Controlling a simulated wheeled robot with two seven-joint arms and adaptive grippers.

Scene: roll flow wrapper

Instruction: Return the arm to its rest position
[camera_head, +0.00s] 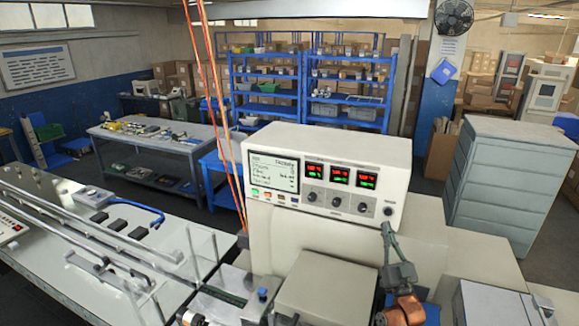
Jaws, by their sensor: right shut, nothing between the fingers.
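My right gripper (388,230) is at the lower right of the head view, pointing up, with its fingers closed and nothing visible between them. Its fingertips appear just below the rightmost black knob (388,211) on the white control box (262,147). I cannot tell whether they touch the knob. The orange-brown part of my right arm shows below the gripper at the bottom edge. The control box has a lit screen (274,173), several red and green number displays and a row of knobs. My left gripper is not in view.
The white machine body and a grey box-shaped cover (325,287) stand close to my right arm. A conveyor table (60,245) with rails and clear panels is on the left. A grey cabinet (507,185) stands at the right. Blue shelves (300,85) are behind.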

